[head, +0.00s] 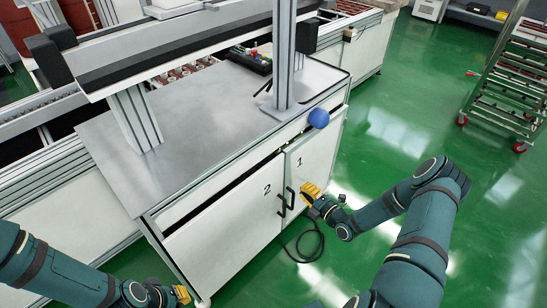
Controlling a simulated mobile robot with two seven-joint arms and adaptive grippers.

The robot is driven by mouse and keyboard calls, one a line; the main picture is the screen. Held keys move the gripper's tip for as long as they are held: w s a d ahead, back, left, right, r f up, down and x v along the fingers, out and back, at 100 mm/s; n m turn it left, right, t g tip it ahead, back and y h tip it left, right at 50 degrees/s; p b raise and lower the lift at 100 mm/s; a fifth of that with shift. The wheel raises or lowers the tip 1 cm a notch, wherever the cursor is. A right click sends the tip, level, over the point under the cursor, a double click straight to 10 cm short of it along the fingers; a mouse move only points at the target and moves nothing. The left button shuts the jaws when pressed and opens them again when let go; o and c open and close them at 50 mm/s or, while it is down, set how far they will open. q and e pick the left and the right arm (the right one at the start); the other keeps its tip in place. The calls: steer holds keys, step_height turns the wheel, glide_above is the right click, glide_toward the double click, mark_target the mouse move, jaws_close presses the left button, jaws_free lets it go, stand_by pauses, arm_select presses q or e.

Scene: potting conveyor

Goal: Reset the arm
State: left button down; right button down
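My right gripper (310,190), with yellow fingers, is beside the black handle (290,198) of the cabinet door marked 1 (314,158). It overlaps the door's lower part in the picture; I cannot tell whether it touches it. The fingers are small, and whether they are open or shut is unclear. My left gripper (176,295) is low at the bottom edge, in front of the cabinet's left corner, with its yellow tips pointing right. Its opening is not clear either. I see nothing held in either gripper.
The cabinet's metal top (205,108) carries an upright post (284,55) and a slanted beam. Door 2 (225,228) is left of door 1. A black cable (305,247) lies on the open green floor. A rack (505,85) stands right.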

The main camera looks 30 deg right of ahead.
steer(key=a+m+g+y, duration=0.1)
steer(key=a+m+g, duration=0.75)
steer(key=a, duration=0.85)
steer(key=s+a+r+m+g, duration=0.1)
steer(key=s+a+m+g, duration=0.2)
steer(key=s+a+m, duration=0.2)
steer(key=s+a+r+m+g+h, duration=0.1)
steer(key=s+a+m+g, duration=0.3)
steer(key=s, duration=0.8)
steer(key=a+m, duration=0.2)
steer(key=m, duration=0.2)
steer(key=shift+a+m, duration=0.15)
steer(key=shift+m, duration=0.2)
steer(key=shift+s, duration=0.1)
